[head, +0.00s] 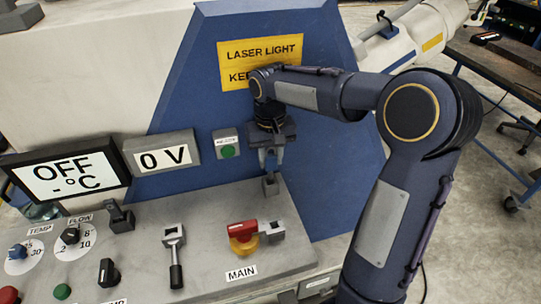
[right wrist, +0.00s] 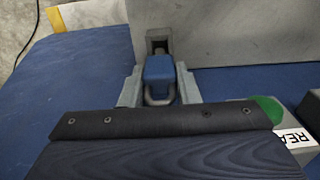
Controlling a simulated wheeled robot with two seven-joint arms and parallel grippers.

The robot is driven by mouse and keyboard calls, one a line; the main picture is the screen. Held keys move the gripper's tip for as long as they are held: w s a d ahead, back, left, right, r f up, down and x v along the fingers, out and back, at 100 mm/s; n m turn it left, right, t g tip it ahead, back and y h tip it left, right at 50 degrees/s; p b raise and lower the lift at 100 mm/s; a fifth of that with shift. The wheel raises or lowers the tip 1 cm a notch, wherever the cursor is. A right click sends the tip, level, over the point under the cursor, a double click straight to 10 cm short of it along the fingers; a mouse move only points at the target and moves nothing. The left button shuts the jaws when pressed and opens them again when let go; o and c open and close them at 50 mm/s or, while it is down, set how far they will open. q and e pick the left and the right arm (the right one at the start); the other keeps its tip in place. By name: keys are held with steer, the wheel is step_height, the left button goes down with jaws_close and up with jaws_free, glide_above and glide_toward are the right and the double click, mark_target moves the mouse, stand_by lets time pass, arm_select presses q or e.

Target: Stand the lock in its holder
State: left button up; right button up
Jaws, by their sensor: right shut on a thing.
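The lock (right wrist: 158,70) has a blue body and a pale metal shackle. In the right wrist view it sits between the two grey fingers of my right gripper (right wrist: 159,88), which is shut on it, with the shackle toward the palm. The grey holder (right wrist: 157,36) with a dark slot lies just beyond the lock's body, in line with it. In the head view my right gripper (head: 271,160) points down, just above the holder (head: 270,186) on the console's back edge. The fingers mostly hide the lock there. I cannot tell whether the lock touches the holder. My left gripper is not in view.
The console (head: 205,207) carries a red-and-yellow main switch (head: 242,230), a black-handled lever (head: 175,255) and several knobs. A small box with a green button (head: 227,150) stands close left of my right gripper. The blue wall (head: 190,95) rises behind it.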

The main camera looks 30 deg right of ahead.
mark_target(272, 157)
steer(key=shift+f+b, duration=1.6)
steer(key=shift+f, duration=0.8)
steer(key=o, duration=1.1)
steer(key=shift+o, duration=0.2)
steer(key=shift+r, duration=0.1)
steer(key=shift+r, duration=3.85)
steer(key=shift+s+r, duration=0.15)
steer(key=shift+s, duration=0.25)
steer(key=s+a+f+t+y, duration=0.2)
steer(key=s+a, duration=0.1)
steer(key=s, duration=0.7)
steer(key=s+a+f+n+t+y, duration=0.1)
steer(key=s+a+f+t, duration=0.2)
steer(key=s, duration=0.8)
steer(key=shift+s+a+f+t+y, duration=0.2)
steer(key=shift+a+f+t+y, duration=0.15)
steer(key=shift+a, duration=0.3)
